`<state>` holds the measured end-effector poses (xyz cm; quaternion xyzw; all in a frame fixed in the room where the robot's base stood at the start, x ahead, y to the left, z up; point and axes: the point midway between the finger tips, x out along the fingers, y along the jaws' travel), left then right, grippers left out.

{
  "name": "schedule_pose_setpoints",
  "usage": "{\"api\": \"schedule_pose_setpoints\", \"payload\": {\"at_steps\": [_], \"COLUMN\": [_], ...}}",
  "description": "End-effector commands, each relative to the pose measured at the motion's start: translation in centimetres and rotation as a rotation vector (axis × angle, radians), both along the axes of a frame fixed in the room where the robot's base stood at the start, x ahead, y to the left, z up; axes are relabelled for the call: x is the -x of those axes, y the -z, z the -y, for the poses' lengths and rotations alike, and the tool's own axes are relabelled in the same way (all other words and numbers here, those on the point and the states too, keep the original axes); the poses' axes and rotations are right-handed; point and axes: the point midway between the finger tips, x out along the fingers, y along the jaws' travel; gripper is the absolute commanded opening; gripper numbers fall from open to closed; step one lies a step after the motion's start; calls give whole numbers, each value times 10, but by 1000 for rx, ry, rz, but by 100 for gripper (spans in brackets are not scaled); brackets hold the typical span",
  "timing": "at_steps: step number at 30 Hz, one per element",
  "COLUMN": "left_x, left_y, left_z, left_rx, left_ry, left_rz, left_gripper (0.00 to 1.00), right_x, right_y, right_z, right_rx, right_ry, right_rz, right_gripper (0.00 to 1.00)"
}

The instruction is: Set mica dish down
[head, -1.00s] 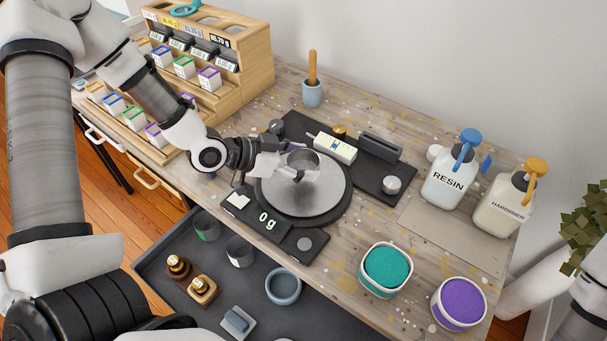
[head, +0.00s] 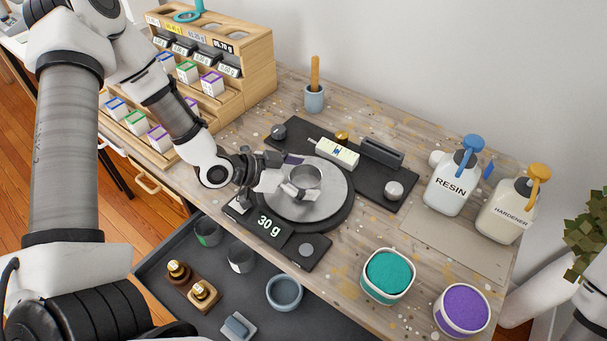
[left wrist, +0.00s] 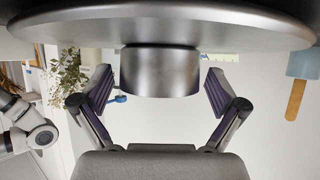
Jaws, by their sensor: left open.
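The mica dish (head: 306,178), a small round grey metal cup, stands upright on the round steel plate of the scale (head: 322,211). The scale display (head: 268,223) reads 30 g. My left gripper (head: 287,180) is at the dish's left side, low over the plate. In the left wrist view, which is upside down, the dish (left wrist: 160,72) rests against the plate (left wrist: 250,32). The two dark finger pads stand apart on either side of it, with gaps. My right gripper is out of view.
Resin (head: 449,184) and hardener (head: 506,212) bottles stand right. Teal (head: 388,273) and purple (head: 461,308) tubs stand in front. The open drawer (head: 160,258) is below; the wooden rack (head: 262,75) is back left.

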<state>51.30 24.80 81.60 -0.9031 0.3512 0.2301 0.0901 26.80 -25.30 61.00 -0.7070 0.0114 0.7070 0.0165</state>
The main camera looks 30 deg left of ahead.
Motion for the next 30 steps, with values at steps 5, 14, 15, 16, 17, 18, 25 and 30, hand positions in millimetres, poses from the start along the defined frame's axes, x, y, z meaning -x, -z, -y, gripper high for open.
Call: {"api": "schedule_pose_setpoints", "payload": {"at_steps": [5,14,15,16,17,18,25,30], "left_x": [4,33,38,41,43,47,68,77], "left_y": [-8,-35,-37,-41,-46,-49,-64,-64], "left_z": [-5,-33,-36,-38,-42,-46,-64,-70], "left_rx": [3,7,8,10,7,6,6,2], "left_ry": [-5,-9,-7,-6,-8,-10,-6,-2], "left_rz": [0,2,2,2,1,0,-1,0], "left_gripper": [97,97,97,97,97,97,97,97], "right_x": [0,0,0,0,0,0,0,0], "right_y": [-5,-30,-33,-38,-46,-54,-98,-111], "right_z": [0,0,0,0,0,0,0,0], "right_rx": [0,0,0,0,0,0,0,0], "right_ry": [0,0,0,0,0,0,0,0], "right_rz": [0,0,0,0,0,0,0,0], "right_gripper": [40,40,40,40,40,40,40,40]}}
